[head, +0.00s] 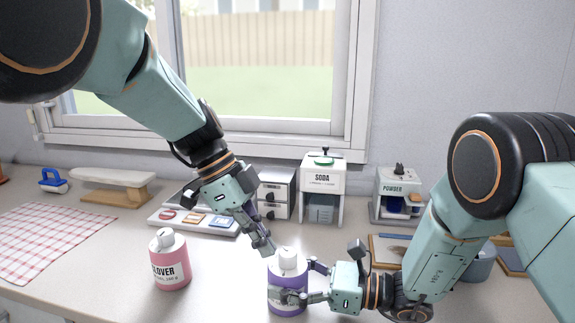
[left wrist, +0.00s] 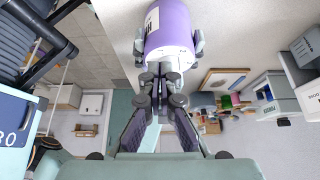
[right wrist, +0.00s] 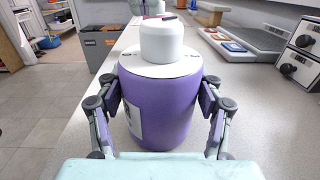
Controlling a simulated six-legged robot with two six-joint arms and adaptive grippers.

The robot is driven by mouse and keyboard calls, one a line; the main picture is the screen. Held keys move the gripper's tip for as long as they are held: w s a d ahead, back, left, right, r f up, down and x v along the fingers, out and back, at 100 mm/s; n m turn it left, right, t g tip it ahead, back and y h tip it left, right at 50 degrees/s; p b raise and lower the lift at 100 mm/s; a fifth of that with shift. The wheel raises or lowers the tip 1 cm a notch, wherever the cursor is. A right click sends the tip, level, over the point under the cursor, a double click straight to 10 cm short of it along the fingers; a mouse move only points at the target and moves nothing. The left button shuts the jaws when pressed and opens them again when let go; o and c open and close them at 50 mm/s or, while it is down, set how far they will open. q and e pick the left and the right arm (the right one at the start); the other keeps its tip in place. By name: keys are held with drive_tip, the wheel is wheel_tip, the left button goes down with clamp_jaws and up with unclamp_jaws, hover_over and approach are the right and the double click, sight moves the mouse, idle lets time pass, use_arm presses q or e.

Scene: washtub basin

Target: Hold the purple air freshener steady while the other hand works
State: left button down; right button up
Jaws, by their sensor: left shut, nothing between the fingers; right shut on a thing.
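The purple air freshener (head: 288,290) stands upright near the front of the counter, with a white top and cap (right wrist: 161,40). In the right wrist view its purple body (right wrist: 160,108) sits between the two fingers of my right gripper (right wrist: 160,95), which is shut on it from the sides. In the head view my right gripper (head: 302,283) comes from the right. My left gripper (head: 266,247) is shut and empty, angled down just above and left of the cap. In the left wrist view its closed fingertips (left wrist: 160,72) overlap the white top; contact is unclear.
A pink bottle (head: 170,268) stands left of the purple one. Behind are a flat tray (head: 190,222), a drawer box (head: 274,190), a soda dispenser (head: 322,180) and a powder dispenser (head: 398,190). A checked cloth (head: 45,245) and ironing board (head: 112,178) lie left.

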use_arm(q)
drive_tip(key=shift+f, duration=0.5)
drive_tip(key=shift+w+d, duration=0.1)
drive_tip(key=shift+d, duration=0.15)
idle(0.4)
drive_tip(key=shift+w, duration=0.75)
drive_tip(key=shift+w+d, duration=0.25)
drive_tip(key=shift+w, duration=0.1)
idle(0.5)
drive_tip(key=shift+a, duration=0.1)
wheel_tip(320, 180, up, 6)
drive_tip(key=shift+w+a, duration=0.15)
drive_tip(key=shift+a, duration=0.15)
idle(0.5)
